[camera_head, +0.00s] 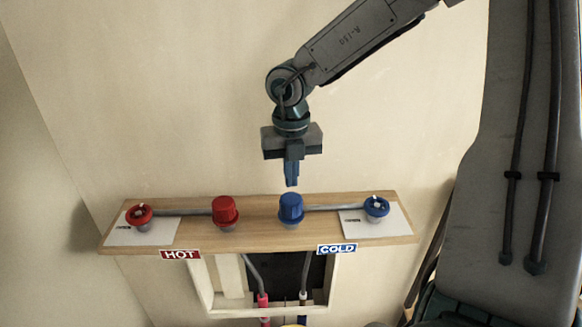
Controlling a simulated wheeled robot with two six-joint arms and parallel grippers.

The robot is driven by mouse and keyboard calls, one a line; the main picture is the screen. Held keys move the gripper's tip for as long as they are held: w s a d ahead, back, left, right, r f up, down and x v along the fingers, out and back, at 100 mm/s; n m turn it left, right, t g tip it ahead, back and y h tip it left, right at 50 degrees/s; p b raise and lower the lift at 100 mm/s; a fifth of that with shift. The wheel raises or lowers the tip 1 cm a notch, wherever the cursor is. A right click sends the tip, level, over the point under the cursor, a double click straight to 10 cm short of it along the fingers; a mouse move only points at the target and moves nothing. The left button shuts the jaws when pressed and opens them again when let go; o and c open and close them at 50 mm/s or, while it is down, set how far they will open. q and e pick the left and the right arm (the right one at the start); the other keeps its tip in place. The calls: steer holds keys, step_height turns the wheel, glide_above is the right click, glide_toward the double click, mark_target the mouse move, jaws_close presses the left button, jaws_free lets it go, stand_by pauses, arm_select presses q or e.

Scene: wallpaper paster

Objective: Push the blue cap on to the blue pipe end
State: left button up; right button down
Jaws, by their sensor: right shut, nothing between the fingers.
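The blue cap (291,207) stands upright on the wooden board, at the left end of a grey pipe (335,207) on the COLD side. A grey fitting shows under it; the pipe end itself is hidden, and I cannot tell how far on the cap sits. My right gripper (292,182) is directly above the cap in the picture, pointing down, with its fingers shut and empty. A small gap shows between the fingertips and the cap's top. My left gripper is not in view.
A red cap (225,209) stands left of the blue one. A red valve knob (139,214) and a blue valve knob (377,206) sit near the ends of the wooden board (262,231). Below is an opening with red and blue pipes. The wall above is clear.

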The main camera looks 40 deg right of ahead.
mark_target(291, 199)
steer(key=f, duration=0.3)
steer(key=shift+w+d+b, duration=0.25)
steer(key=shift+w+b, duration=0.1)
steer(key=shift+b, duration=0.05)
steer(key=shift+f, duration=0.35)
steer(key=shift+s+a+r, duration=0.1)
steer(key=shift+s, duration=0.05)
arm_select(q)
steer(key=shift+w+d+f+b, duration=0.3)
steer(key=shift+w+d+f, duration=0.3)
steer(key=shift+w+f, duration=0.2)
arm_select(e)
steer(key=shift+f, duration=0.2)
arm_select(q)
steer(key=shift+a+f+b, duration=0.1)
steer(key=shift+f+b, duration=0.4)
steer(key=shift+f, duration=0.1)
arm_select(e)
steer(key=shift+f, duration=0.3)
steer(key=shift+r, duration=0.1)
